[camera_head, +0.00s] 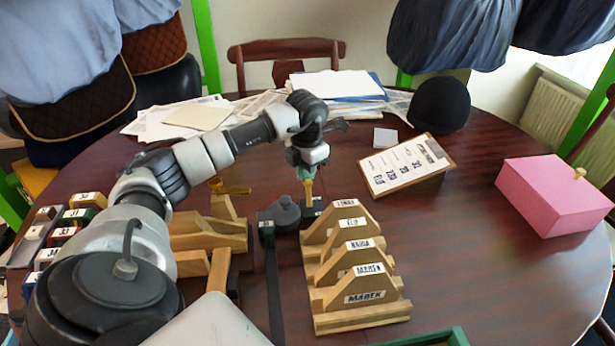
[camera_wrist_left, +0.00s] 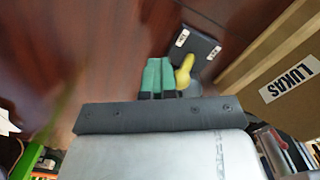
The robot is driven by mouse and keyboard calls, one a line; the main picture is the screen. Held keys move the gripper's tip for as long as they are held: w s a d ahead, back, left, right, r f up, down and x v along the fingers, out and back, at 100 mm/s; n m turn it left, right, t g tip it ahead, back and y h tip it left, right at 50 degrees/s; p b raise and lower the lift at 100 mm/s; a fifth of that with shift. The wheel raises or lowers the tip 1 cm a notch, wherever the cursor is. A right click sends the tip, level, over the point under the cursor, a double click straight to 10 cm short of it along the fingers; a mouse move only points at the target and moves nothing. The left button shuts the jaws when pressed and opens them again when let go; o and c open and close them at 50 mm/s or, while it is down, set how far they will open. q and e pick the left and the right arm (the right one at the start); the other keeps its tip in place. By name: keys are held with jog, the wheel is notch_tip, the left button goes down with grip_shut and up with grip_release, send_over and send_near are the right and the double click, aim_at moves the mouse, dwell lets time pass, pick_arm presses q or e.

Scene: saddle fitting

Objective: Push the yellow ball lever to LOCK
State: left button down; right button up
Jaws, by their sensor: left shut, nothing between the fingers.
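The yellow ball lever (camera_head: 309,192) stands up from a small black base (camera_head: 312,208) behind the wooden racks. In the left wrist view the lever (camera_wrist_left: 185,72) shows beside my fingertips, on the black base (camera_wrist_left: 203,46) with two white labels that are too small to read. My left gripper (camera_head: 304,172) is shut and empty, low beside the lever. Its green fingers also show in the left wrist view (camera_wrist_left: 156,76), just left of the lever; I cannot tell whether they touch it. My right gripper is not in view.
Wooden racks with name labels (camera_head: 362,288) stand in front of the base. A dark round weight (camera_head: 286,212) is to its left. A clipboard (camera_head: 405,165), a black helmet (camera_head: 440,104) and a pink box (camera_head: 553,195) are to the right.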

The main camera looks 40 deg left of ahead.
aim_at(309, 183)
pick_arm(q)
jog(key=shift+s+d+f, duration=0.1)
jog(key=shift+s+d, duration=0.1)
jog(key=shift+d, duration=0.1)
jog(key=shift+s+d, duration=0.35)
jog(key=shift+d, duration=0.1)
jog(key=shift+s+d, duration=0.1)
jog(key=shift+s+d+p, duration=0.3)
jog(key=shift+d, duration=0.05)
jog(key=shift+s+d, duration=0.25)
jog(key=shift+d, duration=0.1)
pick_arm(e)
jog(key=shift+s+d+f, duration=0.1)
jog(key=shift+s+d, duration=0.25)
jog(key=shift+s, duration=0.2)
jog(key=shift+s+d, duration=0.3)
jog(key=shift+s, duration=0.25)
pick_arm(q)
jog(key=shift+w+f, duration=0.1)
jog(key=shift+w, duration=0.05)
jog(key=shift+w+a, duration=0.15)
jog(key=shift+a, duration=0.15)
jog(key=shift+w+a, duration=0.2)
jog(key=shift+a, duration=0.05)
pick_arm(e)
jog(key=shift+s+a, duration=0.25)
